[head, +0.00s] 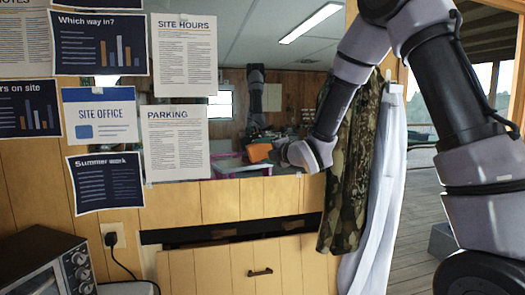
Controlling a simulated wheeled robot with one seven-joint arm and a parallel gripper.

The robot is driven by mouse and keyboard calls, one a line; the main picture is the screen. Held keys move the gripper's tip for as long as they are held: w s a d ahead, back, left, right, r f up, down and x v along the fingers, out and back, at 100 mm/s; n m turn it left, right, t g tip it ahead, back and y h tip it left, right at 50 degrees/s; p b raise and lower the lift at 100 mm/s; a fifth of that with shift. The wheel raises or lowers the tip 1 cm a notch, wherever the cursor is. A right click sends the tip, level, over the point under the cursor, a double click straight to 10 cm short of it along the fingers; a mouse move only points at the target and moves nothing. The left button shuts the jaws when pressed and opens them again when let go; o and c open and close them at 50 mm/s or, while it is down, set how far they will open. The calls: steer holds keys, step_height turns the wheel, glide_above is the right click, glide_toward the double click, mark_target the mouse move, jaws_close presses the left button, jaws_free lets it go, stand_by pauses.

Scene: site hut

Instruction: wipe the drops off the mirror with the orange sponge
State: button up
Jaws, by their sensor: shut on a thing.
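The mirror (222,77) is set in the wood-panelled wall, its left part covered by posted papers. My gripper (277,147) is in front of the mirror's lower right part, reached from the right by my arm. It is shut on the orange sponge (258,153), which shows at its left end. The fingers are small and partly hidden by my wrist. I cannot tell whether the sponge touches the glass. No drops can be made out on the mirror at this size.
A pink tray (238,170) shows below the sponge. Camouflage (347,165) and white (382,185) garments hang close to my arm on the right. A toaster oven (48,265) stands at the lower left. A drawer front (245,268) is below the mirror.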

steer(key=shift+a+r, duration=0.2)
steer(key=shift+r, duration=0.1)
steer(key=shift+w+a, duration=0.1)
steer(key=shift+w, duration=0.05)
steer(key=shift+w+a, duration=0.25)
steer(key=shift+w, duration=0.65)
steer(key=shift+w+a, duration=0.2)
steer(key=shift+w, duration=0.65)
steer(key=shift+w+a, duration=0.25)
steer(key=shift+w, duration=0.65)
steer(key=shift+w+a, duration=0.25)
steer(key=shift+w, duration=0.7)
steer(key=shift+d, duration=0.1)
steer(key=w+d, duration=0.3)
steer(key=d, duration=0.8)
steer(key=shift+w, duration=0.15)
steer(key=shift+a, duration=0.15)
